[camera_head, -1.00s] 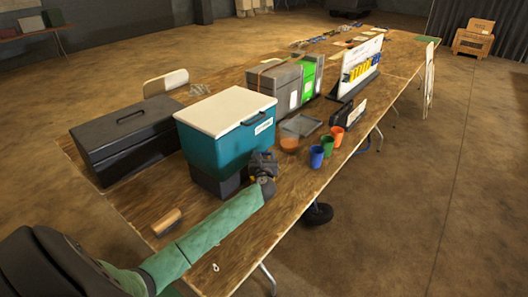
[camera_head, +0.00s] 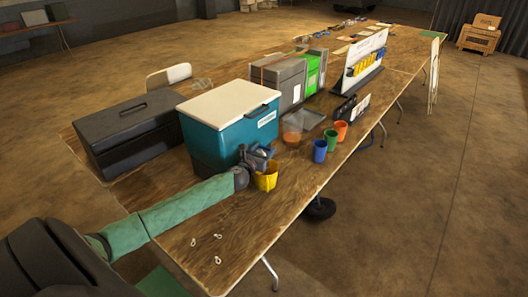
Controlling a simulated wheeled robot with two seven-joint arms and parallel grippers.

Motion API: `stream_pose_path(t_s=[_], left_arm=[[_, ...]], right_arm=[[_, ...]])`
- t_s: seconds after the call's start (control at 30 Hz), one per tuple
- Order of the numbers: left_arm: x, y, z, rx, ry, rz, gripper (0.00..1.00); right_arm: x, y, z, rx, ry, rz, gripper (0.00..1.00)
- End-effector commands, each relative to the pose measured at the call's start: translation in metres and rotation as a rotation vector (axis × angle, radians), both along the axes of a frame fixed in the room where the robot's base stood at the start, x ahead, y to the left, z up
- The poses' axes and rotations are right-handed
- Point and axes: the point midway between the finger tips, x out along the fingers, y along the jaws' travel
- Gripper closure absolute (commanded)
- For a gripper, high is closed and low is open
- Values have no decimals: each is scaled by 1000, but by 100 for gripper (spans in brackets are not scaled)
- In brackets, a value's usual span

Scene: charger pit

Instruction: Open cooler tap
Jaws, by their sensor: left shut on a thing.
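The teal cooler (camera_head: 209,143) with a cream lid stands on the near part of the table. My left gripper (camera_head: 262,156) is at the cooler's lower front corner, shut, with its jaws in front of where the tap sits. The tap itself is hidden by the jaws. A yellow cup (camera_head: 266,180) stands on the table right below the gripper, partly covered by it. My right gripper is not in view.
A black toolbox (camera_head: 128,130) stands left of the cooler. Blue (camera_head: 320,151), green (camera_head: 330,140) and orange (camera_head: 341,131) cups stand to the right. Small white hooks (camera_head: 218,236) lie near the front edge. The table (camera_head: 270,222) is bare at the front right.

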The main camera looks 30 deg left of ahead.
Motion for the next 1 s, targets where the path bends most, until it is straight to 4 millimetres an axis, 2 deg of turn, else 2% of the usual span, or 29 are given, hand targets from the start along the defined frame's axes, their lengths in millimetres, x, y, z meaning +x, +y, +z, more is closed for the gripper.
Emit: stream_pose_path(t_s=[0.37,0.4,0.47,0.5,0.83,0.97,1.0], left_arm=[[0,0,1,0,-1,-3,66],[0,0,1,0,-1,-3,36],[0,0,1,0,-1,-2,24],[0,0,1,0,-1,-2,22],[-2,0,0,1,0,-2,22],[-12,0,-2,2,1,-1,22],[-17,0,-2,3,0,-2,22]], right_arm=[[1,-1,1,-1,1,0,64],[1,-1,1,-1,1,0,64],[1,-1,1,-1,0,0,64],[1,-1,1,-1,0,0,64],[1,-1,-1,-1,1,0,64],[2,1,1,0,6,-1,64],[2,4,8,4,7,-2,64]])
